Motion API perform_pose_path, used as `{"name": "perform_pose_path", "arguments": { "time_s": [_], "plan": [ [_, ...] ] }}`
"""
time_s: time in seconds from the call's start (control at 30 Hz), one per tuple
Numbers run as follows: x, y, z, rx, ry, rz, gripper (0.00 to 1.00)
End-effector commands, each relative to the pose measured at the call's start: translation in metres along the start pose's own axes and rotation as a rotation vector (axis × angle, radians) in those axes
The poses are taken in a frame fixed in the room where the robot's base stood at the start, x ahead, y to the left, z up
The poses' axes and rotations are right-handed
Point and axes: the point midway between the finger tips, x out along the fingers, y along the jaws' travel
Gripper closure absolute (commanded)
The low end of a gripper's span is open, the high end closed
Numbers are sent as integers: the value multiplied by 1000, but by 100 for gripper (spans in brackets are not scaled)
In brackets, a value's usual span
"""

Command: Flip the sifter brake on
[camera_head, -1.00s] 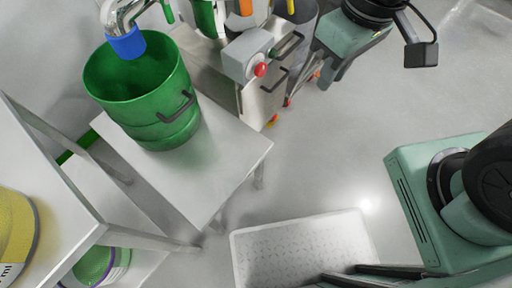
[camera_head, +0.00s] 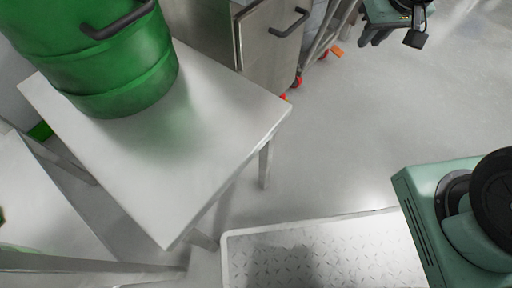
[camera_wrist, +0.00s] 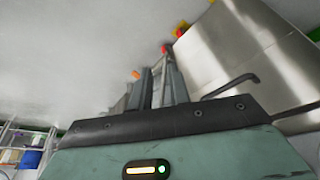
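My gripper (camera_head: 376,38) is at the top right of the head view, over the floor and to the right of the steel cabinet. Nothing shows held. Red wheel parts (camera_head: 297,82) and an orange tab (camera_head: 336,51) are low by the cabinet, left of the gripper. The wrist view shows red and yellow parts (camera_wrist: 181,30) beyond the fingers, apart from them. I cannot tell which part is the sifter brake.
The steel cabinet (camera_head: 262,45) has a dark handle (camera_head: 290,24). A green drum (camera_head: 120,70) stands on a white table (camera_head: 200,150). A chequered white platform (camera_head: 320,255) lies at the bottom. Grey floor (camera_head: 370,130) between cabinet and platform is clear.

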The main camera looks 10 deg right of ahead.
Motion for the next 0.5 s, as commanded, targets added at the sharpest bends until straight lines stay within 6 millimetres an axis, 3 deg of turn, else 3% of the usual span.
{"name": "perform_pose_path", "arguments": {
  "time_s": [0.03,0.13,0.3,0.5],
  "plan": [
    [44,11,-2,27,25,11,82],
    [104,34,-31,80,116,16,82],
    [182,48,-89,134,272,-73,82],
    [263,29,-122,177,353,-315,82]
  ]
}}
